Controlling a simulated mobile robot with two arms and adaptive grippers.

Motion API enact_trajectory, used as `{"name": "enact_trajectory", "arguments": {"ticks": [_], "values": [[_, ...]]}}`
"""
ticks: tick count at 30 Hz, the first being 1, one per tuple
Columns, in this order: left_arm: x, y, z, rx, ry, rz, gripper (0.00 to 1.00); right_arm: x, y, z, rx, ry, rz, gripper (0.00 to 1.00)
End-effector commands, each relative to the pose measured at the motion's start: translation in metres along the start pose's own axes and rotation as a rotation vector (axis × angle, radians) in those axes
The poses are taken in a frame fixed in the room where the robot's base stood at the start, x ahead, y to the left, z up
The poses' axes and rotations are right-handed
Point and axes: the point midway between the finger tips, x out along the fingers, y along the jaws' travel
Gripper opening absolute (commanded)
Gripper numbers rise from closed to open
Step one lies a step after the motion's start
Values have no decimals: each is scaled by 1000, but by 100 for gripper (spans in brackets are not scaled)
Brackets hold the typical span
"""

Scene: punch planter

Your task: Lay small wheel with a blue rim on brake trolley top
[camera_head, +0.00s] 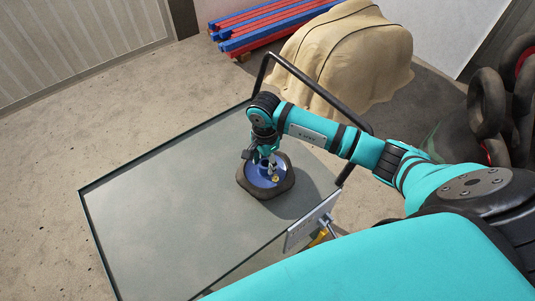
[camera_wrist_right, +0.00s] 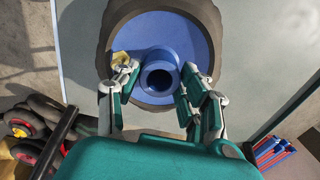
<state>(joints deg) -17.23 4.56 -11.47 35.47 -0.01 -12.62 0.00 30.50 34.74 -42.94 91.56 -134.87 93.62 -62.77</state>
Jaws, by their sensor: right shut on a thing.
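The small wheel (camera_head: 252,177) has a dark, worn tyre and a blue rim with a raised hub. It lies flat over the right part of the grey brake trolley top (camera_head: 160,200); I cannot tell whether it touches the surface. My right gripper (camera_head: 270,166) points down at the wheel's centre. In the right wrist view the wheel (camera_wrist_right: 193,35) fills the top middle, and the fingers of my right gripper (camera_wrist_right: 160,80) are shut on its blue hub from both sides. A small yellowish piece shows on the rim beside one fingertip. My left gripper is out of view.
A black tube handle (camera_head: 305,78) stands at the trolley's far right end. Behind it are a tan covered heap (camera_head: 345,55) and red and blue beams (camera_head: 270,28). Dark tyres (camera_head: 488,105) stand at the right. The trolley top's left and middle are bare.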

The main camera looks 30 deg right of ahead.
Motion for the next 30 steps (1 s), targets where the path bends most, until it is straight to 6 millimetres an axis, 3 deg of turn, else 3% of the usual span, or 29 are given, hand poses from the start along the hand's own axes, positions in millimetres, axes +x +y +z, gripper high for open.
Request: {"name": "enact_trajectory", "arguments": {"ticks": [15, 16, 18, 21, 30], "values": [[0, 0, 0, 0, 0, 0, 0, 10, -4, 0, 0, -1, -13, 0], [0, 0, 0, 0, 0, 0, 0, 13, -2, 0, 0, 0, -7, 42], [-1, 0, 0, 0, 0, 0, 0, 12, -2, 0, 0, 0, -7, 52], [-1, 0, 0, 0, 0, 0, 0, 12, -2, 0, 0, 0, -7, 64], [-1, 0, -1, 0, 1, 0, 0, 12, -1, 0, 0, 0, -5, 64]]}}
